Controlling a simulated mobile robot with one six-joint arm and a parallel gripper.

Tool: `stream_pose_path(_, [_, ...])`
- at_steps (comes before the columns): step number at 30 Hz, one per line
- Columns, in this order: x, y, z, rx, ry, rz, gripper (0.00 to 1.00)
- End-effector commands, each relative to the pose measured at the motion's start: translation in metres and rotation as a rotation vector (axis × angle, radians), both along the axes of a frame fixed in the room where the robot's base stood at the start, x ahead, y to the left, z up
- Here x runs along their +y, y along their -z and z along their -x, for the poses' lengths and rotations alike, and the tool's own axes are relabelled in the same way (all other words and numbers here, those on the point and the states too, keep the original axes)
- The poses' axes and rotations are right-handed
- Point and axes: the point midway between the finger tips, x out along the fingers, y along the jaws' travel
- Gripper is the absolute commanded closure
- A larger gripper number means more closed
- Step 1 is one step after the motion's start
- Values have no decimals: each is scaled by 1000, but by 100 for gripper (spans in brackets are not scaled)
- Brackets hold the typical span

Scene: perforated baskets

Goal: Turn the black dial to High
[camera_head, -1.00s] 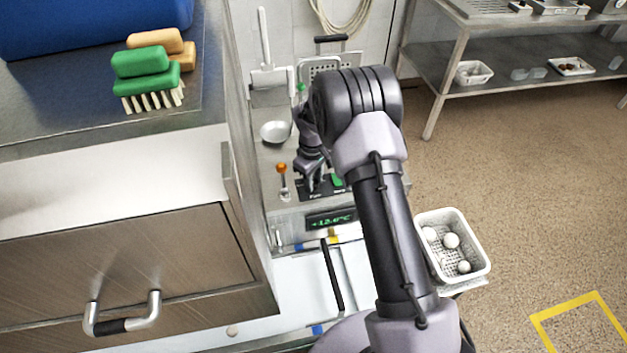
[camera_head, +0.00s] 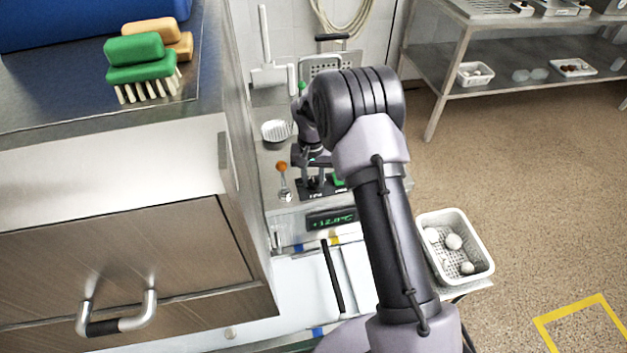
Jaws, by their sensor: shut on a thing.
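The black dial (camera_head: 316,182) is on the dark label plate on top of the machine, behind the green-lit display (camera_head: 331,219). My gripper (camera_head: 315,176) points down over it and is shut on it. The gripper covers most of the dial, so its pointer cannot be seen. The plate's lettering, such as the High mark, is too small or hidden to read. The display's digits are blurred.
An orange-knobbed lever (camera_head: 283,180) stands just left of the gripper, and a green button (camera_head: 339,181) just right. A white bowl (camera_head: 276,131) is behind. A steel cabinet (camera_head: 120,240) rises at left. A white perforated basket (camera_head: 455,246) with several balls is at right.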

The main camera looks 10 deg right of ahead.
Motion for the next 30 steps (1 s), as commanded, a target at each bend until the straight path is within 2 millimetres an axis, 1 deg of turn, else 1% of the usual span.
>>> stream_pose_path(18, [1, 1, -1, 0, 573, 0, 100])
stream_pose_path(24, [1, 1, -1, -1, 726, 0, 100])
stream_pose_path(30, [1, 1, -2, -1, 837, 0, 100])
